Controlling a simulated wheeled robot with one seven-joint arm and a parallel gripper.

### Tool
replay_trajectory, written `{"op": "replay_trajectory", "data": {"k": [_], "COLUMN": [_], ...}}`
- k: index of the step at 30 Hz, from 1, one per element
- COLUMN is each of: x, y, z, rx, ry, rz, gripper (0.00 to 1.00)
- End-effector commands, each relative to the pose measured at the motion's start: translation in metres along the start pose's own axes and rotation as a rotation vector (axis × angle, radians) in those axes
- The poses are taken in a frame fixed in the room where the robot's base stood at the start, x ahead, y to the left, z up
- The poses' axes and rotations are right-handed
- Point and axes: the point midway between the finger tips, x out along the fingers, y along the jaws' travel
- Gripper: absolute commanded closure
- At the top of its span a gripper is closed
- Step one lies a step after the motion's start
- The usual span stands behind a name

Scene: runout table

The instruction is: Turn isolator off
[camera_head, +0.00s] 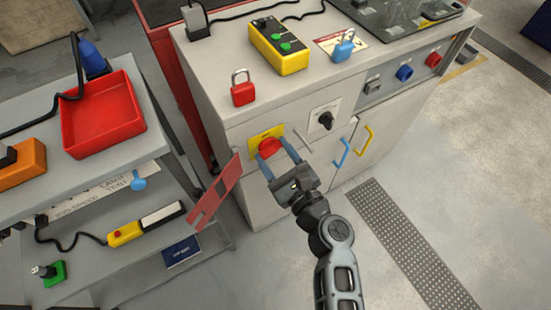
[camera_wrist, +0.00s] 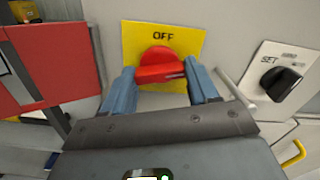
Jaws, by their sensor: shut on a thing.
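The isolator's red rotary handle (camera_head: 268,146) sits on a yellow plate (camera_head: 255,138) on the front of the grey cabinet. In the wrist view the red handle (camera_wrist: 160,60) shows up close, its ridge lying roughly crosswise, and the yellow plate (camera_wrist: 190,36) reads OFF above it. My gripper (camera_head: 276,155) reaches the plate with one blue finger on each side of the handle. In the wrist view my gripper (camera_wrist: 161,76) is shut on the handle, which lies between the two fingertips. The plate's lower part is partly hidden by the fingers.
A black SET knob (camera_head: 325,120) is right of the isolator. A red hinged panel (camera_head: 215,190) stands out at left, near my gripper. A red padlock (camera_head: 243,88) and a yellow control box (camera_head: 280,46) sit on the cabinet top. Blue and yellow door handles are at lower right.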

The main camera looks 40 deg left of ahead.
Motion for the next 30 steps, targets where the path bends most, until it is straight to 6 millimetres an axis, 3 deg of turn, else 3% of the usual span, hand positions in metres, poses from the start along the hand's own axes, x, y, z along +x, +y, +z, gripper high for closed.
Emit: {"op": "replay_trajectory", "data": {"k": [30], "x": [-0.0004], "y": [0.0012], "z": [-0.0047], "rx": [-0.958], "ry": [0.0], "rz": [0.0], "gripper": [0.72]}}
